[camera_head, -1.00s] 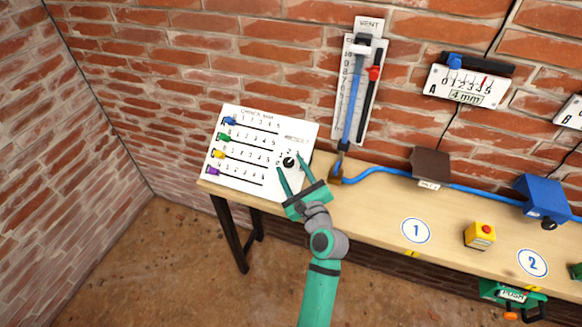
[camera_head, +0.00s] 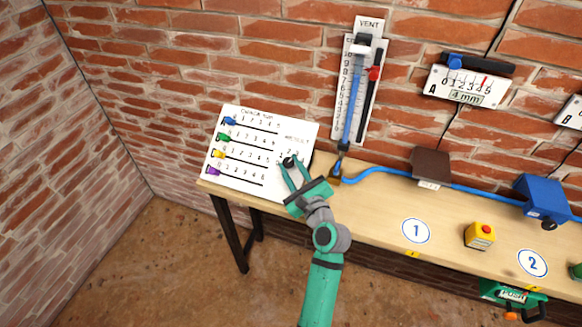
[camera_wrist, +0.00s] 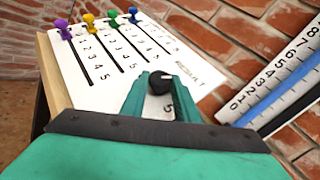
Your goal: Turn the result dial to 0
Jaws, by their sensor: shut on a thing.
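The result dial (camera_head: 289,161) is a small black knob at the right side of the white slider board (camera_head: 240,185). In the wrist view the dial (camera_wrist: 160,83) sits between my fingertips, below the word RESULT. My green gripper (camera_head: 290,163) is shut on the dial, with one finger on each side; it also shows in the wrist view (camera_wrist: 161,88). A 5 shows just below the dial in the wrist view. Most of the other dial numbers are hidden by my fingers, and I cannot tell which number the dial points to.
Blue (camera_head: 229,121), green (camera_head: 224,137), yellow (camera_head: 218,154) and purple (camera_head: 212,170) sliders sit at the board's left. A vent gauge (camera_head: 357,90) with a blue tube stands to the right. A yellow box with a red button (camera_head: 480,235) is farther right on the wooden bench (camera_head: 375,215).

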